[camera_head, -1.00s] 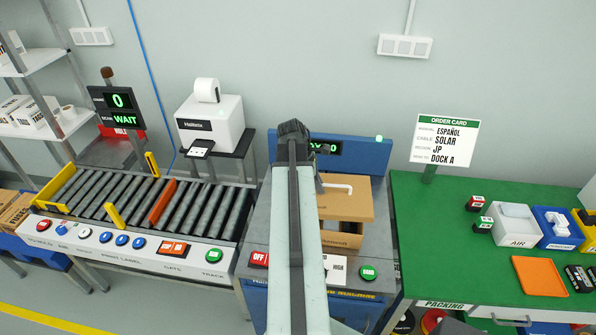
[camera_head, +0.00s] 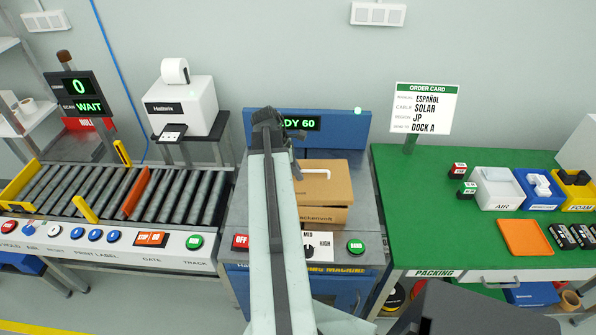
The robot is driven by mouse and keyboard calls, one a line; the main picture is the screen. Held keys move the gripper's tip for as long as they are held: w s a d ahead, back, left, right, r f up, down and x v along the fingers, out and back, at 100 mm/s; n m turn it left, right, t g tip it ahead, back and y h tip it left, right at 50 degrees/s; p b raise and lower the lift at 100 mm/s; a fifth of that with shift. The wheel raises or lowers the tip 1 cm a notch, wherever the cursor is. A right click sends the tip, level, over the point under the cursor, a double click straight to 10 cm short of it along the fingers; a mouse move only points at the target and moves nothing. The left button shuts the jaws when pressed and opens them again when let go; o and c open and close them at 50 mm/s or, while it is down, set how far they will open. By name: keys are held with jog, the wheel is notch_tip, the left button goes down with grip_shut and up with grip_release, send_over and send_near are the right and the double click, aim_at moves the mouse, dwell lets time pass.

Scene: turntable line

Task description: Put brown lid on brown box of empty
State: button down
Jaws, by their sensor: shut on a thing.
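The brown lid (camera_head: 328,182) has a white handle on top and is over the brown box (camera_head: 338,215) on the packing machine's bed. A thin dark line shows between the lid's front edge and the box; I cannot tell whether they touch all round. My gripper (camera_head: 299,170) is at the left end of the handle, mostly hidden behind my own arm, and is shut on the lid. The arm also hides the left part of the lid and box. The inside of the box is hidden.
The machine (camera_head: 348,262) has a blue display panel behind and red and green buttons in front. A roller conveyor (camera_head: 50,195) and label printer (camera_head: 182,105) stand left. A green packing table (camera_head: 430,225) with bins, an orange tray (camera_head: 525,237) and an order card (camera_head: 424,107) stands right.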

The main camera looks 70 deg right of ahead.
jog(key=shift+s+a+f+m, duration=0.1)
jog(key=shift+a+f+m, duration=0.1)
jog(key=shift+m, duration=0.2)
dwell(0.6)
jog(key=shift+d, duration=0.2)
dwell(0.9)
jog(key=shift+f+b, duration=1.65)
jog(key=shift+b, duration=0.05)
dwell(0.4)
jog(key=c, duration=1.4)
grip_release()
jog(key=shift+r, duration=0.15)
jog(key=p+v, duration=0.7)
jog(key=v, duration=0.1)
jog(key=shift+d+p, duration=0.15)
jog(key=shift+p, duration=0.15)
